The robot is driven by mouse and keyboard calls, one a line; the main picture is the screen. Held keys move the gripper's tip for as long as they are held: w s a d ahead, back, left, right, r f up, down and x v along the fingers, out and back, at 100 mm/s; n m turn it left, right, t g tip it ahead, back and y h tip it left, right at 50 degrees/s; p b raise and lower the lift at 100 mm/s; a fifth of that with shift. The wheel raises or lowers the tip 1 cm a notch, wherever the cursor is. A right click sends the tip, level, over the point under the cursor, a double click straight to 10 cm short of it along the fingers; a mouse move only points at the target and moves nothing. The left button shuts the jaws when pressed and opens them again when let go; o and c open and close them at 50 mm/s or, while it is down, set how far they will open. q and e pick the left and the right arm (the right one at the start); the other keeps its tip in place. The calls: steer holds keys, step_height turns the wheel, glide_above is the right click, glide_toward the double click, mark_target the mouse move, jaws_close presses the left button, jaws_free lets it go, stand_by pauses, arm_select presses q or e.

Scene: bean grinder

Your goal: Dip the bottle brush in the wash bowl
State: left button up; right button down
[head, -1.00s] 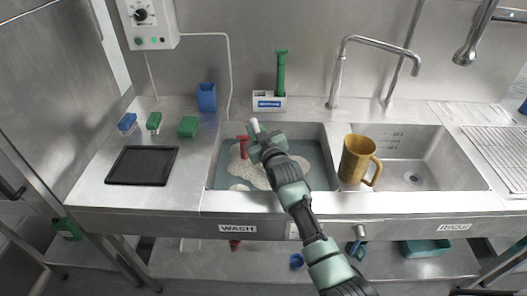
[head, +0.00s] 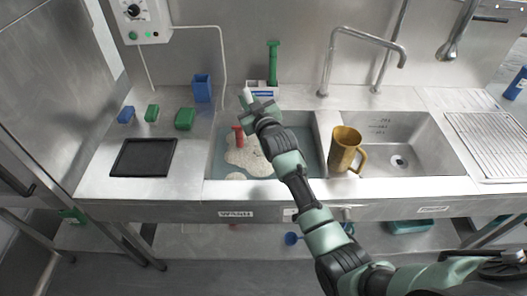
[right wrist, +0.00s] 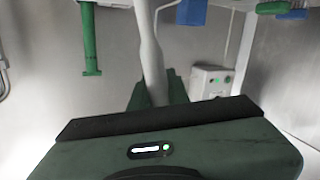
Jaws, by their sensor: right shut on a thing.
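My right gripper (head: 262,112) is shut on a white rod-like thing (head: 247,97), which I take for the bottle brush. It points up and left from the jaws, and in the right wrist view its slim, slightly bent shaft (right wrist: 149,50) runs out past the top edge. The wash bowl is the left basin (head: 213,160), above the WASH label, with blue-grey water and pale foam. The gripper shows over the basin's back edge, and the brush looks clear of the water. My left gripper is not in view.
A red thing (head: 238,136) stands in the wash basin. A brown jug (head: 343,150) is at the left of the rinse basin (head: 425,165). Behind are a tap (head: 330,65), a green-handled thing (head: 273,62) in a white holder and a blue cup (head: 202,88). A black tray (head: 143,157) lies left.

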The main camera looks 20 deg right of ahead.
step_height(320, 180, up, 8)
steer(key=p, duration=0.6)
steer(key=shift+p, duration=0.3)
steer(key=shift+f, duration=0.1)
stand_by(0.6)
